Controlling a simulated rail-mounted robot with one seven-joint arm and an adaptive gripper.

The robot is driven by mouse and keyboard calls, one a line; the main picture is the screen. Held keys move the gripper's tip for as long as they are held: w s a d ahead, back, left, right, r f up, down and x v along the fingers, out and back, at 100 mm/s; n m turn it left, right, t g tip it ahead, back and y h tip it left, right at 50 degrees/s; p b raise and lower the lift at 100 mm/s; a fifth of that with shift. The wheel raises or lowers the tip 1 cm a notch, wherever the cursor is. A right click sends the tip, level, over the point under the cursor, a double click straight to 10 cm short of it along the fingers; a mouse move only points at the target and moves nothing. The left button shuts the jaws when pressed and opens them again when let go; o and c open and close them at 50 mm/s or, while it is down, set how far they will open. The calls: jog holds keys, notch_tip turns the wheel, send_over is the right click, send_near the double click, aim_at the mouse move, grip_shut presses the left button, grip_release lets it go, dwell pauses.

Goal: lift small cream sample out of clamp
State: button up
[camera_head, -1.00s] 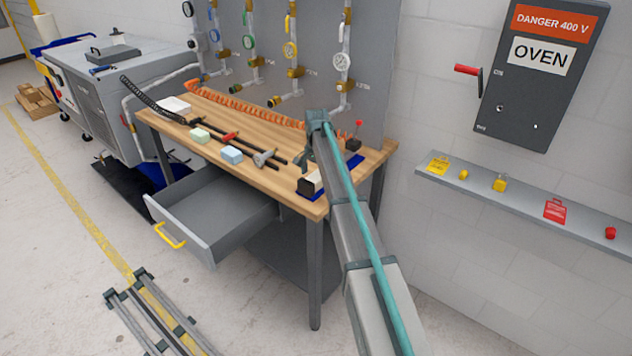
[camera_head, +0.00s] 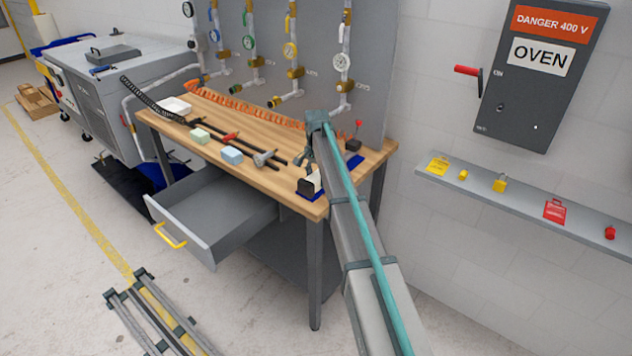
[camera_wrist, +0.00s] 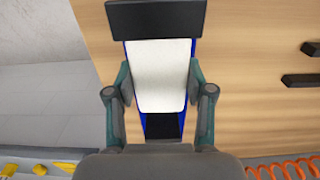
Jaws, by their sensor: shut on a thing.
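The small cream sample (camera_wrist: 160,80) is an off-white block between the two fingers of my gripper (camera_wrist: 158,70) in the wrist view. My gripper is shut on its left and right sides. The clamp has a blue base and black jaws; its far jaw (camera_wrist: 155,19) is beyond the sample and another black part (camera_wrist: 162,126) is on the near side. In the head view the clamp (camera_head: 306,188) is at the bench's front right corner, with the sample (camera_head: 317,181) beside its black jaw. My arm partly hides them. I cannot tell whether the sample is clear of the base.
The wooden bench (camera_head: 235,125) also holds a green block (camera_head: 200,136), a blue block (camera_head: 232,155), a white tray (camera_head: 175,107) and dark tools. An open drawer (camera_head: 210,215) juts out below. Gauge pipes and a coiled orange hose (camera_head: 240,107) line the back.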

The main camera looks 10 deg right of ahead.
jog(key=shift+w+d+r, duration=0.2)
jog(key=shift+w+d, duration=0.2)
jog(key=shift+d, duration=0.05)
dwell(0.6)
jog(key=shift+r, duration=0.1)
jog(key=shift+r+p, duration=2.3)
jog(key=shift+r, duration=2.1)
jog(key=shift+s, duration=0.1)
